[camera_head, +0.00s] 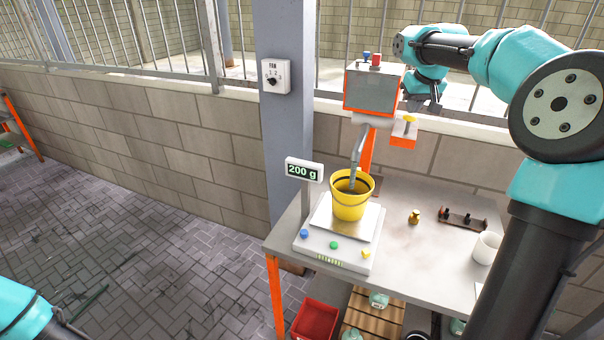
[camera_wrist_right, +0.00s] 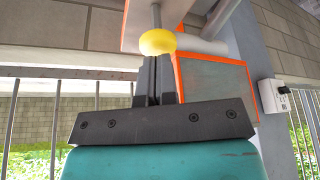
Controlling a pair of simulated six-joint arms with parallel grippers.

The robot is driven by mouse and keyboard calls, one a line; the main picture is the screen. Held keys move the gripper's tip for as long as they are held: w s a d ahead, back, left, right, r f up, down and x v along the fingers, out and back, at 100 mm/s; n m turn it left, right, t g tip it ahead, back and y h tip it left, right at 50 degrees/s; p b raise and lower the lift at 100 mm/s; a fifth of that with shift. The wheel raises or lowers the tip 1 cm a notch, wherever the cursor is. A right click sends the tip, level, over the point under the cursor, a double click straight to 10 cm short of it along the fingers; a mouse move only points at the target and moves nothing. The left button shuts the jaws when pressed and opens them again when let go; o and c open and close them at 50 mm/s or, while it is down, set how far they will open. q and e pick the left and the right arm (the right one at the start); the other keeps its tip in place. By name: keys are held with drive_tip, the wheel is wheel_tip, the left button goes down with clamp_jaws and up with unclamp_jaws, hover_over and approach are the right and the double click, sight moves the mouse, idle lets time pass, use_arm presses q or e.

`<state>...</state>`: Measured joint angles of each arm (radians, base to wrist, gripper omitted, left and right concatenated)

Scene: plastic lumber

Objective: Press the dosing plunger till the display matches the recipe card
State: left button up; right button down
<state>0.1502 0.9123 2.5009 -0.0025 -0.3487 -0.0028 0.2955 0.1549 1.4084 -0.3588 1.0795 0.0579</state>
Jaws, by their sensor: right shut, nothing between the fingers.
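The dosing dispenser (camera_head: 371,91) is a grey box with orange edges and a spout above the bench. Its yellow plunger knob (camera_head: 410,119) sits over an orange bracket at its right. The display (camera_head: 303,171) reads 200 g. A yellow bucket (camera_head: 350,206) stands on the scale under the spout. My right gripper (camera_head: 434,104) is close to the knob. In the right wrist view its fingers (camera_wrist_right: 157,62) are shut and empty, with tips at the yellow knob (camera_wrist_right: 157,42); whether they touch is unclear. I cannot make out a recipe card. My left gripper is out of view.
The scale (camera_head: 327,251) has blue, green and yellow buttons. A brass weight (camera_head: 414,216), a dark weight rack (camera_head: 462,219) and a white cup (camera_head: 486,247) stand on the bench to the right. A red bin (camera_head: 315,320) is below. A dial box (camera_head: 276,77) hangs on the post.

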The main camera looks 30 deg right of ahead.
drive_tip(key=shift+r, duration=1.7)
idle(1.6)
